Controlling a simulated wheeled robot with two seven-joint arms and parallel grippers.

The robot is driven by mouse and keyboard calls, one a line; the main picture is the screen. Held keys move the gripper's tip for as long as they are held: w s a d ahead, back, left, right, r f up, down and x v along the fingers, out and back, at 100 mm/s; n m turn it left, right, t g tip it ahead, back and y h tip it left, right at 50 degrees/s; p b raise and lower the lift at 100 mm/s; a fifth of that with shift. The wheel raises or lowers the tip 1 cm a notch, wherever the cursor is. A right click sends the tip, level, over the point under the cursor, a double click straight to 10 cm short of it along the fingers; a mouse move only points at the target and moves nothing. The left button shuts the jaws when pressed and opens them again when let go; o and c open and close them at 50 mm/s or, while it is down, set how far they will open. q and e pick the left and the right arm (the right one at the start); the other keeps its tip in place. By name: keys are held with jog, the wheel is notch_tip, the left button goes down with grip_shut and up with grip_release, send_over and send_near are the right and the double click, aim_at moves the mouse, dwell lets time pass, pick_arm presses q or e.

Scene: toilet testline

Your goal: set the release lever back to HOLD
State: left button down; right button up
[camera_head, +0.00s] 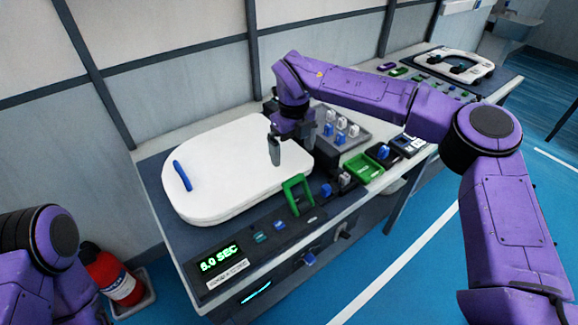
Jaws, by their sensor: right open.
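A green U-shaped handle (297,195) stands up from the dark front panel of the bench, and it looks like the release lever. No HOLD marking is readable at this size. My right gripper (276,152) points down over the right end of the white toilet lid (228,160), up and to the left of the green handle and apart from it. It is open, with nothing seen between its fingers. My left arm shows at the lower left, but its gripper is out of view.
The bench panel (262,262) carries a green display reading 8.0 SEC (219,258) and small buttons. A blue handle (182,175) lies on the lid. A grey block with knobs (340,128) and a green tray (362,167) stand right. A red extinguisher (112,275) stands on the floor.

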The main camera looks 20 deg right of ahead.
jog(key=p, duration=0.2)
send_over(294, 178)
notch_tip(294, 178, down, 5)
jog(key=shift+s+r, duration=0.15)
jog(key=f, duration=0.4)
jog(key=shift+w+f, duration=0.35)
jog(key=shift+w, duration=0.05)
pick_arm(q)
jog(key=r, duration=0.1)
jog(key=s+r, duration=0.1)
jog(key=shift+r, duration=0.4)
pick_arm(e)
jog(key=shift+s, duration=0.15)
